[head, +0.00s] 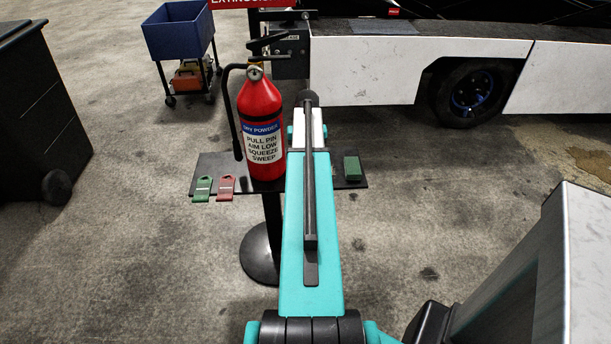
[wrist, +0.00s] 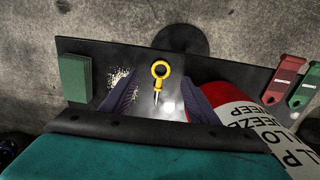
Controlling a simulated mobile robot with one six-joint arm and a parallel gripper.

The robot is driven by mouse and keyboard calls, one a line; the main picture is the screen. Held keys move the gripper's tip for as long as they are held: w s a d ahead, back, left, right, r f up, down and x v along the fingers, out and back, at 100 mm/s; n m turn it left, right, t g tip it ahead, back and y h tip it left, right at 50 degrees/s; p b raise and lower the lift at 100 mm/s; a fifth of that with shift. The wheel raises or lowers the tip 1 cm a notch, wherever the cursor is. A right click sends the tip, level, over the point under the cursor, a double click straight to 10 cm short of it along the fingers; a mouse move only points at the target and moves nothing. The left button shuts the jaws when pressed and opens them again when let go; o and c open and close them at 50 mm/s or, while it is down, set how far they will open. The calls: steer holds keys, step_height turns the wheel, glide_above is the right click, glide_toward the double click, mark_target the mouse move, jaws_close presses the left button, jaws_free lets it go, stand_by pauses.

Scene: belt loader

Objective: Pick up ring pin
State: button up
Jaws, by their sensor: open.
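The ring pin (wrist: 159,76) shows in the wrist view as a yellow ring with a thin pointed shaft, lying on the dark shelf. In the head view my arm hides it. My gripper (wrist: 161,102) is open in the wrist view, its two dark fingers on either side of the pin's shaft with gaps between. The pin is not held. How high the fingers are above the shelf is hard to tell. In the head view my gripper is hidden behind my teal arm.
The shelf (head: 340,182) also holds a red fire extinguisher (head: 261,115) close by my right finger in the wrist view, a green block (head: 352,168), a green tag (head: 202,188) and a red tag (head: 226,187). A white vehicle (head: 370,75) stands behind.

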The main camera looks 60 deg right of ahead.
steer(key=shift+f, duration=1.35)
steer(key=shift+f, duration=0.1)
steer(key=shift+w+a+f+p, duration=0.1)
steer(key=shift+f+p, duration=0.2)
steer(key=shift+f, duration=0.95)
steer(key=shift+w+a+f+p, duration=0.1)
steer(key=shift+f+p, duration=0.2)
steer(key=shift+f, duration=0.95)
steer(key=c, duration=1.1)
steer(key=shift+c, duration=0.2)
steer(key=shift+r, duration=0.15)
